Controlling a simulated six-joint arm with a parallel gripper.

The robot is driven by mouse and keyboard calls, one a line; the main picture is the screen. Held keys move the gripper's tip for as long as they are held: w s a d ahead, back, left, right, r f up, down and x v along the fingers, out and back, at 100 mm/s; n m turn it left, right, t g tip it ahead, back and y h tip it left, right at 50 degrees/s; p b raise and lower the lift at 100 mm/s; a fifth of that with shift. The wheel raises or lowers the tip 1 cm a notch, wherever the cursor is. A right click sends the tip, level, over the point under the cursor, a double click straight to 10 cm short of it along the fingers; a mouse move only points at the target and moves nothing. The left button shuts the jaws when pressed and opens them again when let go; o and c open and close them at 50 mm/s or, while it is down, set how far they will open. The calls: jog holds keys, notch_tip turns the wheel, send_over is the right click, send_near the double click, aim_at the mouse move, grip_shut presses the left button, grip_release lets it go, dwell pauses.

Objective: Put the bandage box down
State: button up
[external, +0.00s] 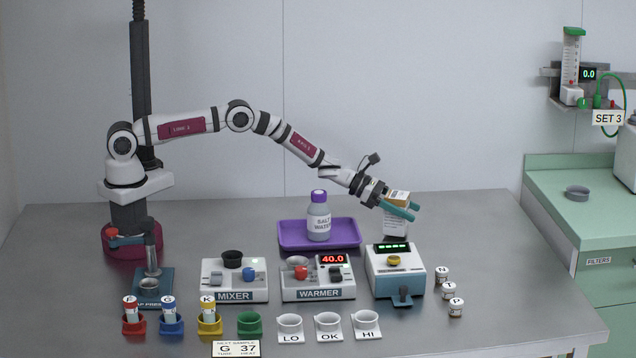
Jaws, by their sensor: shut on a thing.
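The bandage box (396,224) is a small upright white carton with an orange-yellow top and small print. My gripper (401,209) has teal fingers and is shut on the box, with one finger crossing its front. The box is just behind the white and blue device with green lights (394,257). Its lower end is close to the device's top back edge, and I cannot tell whether it touches the table.
A purple tray (284,235) with a salt water bottle (318,222) is left of the box. The warmer (318,283) and mixer (234,284) stand in front. Small labelled jars (449,291) are at right. The grey table (480,232) is bare right of the box.

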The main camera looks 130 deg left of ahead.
jog(key=shift+f, duration=0.4)
jog(key=o, duration=1.4)
jog(key=shift+f, duration=0.1)
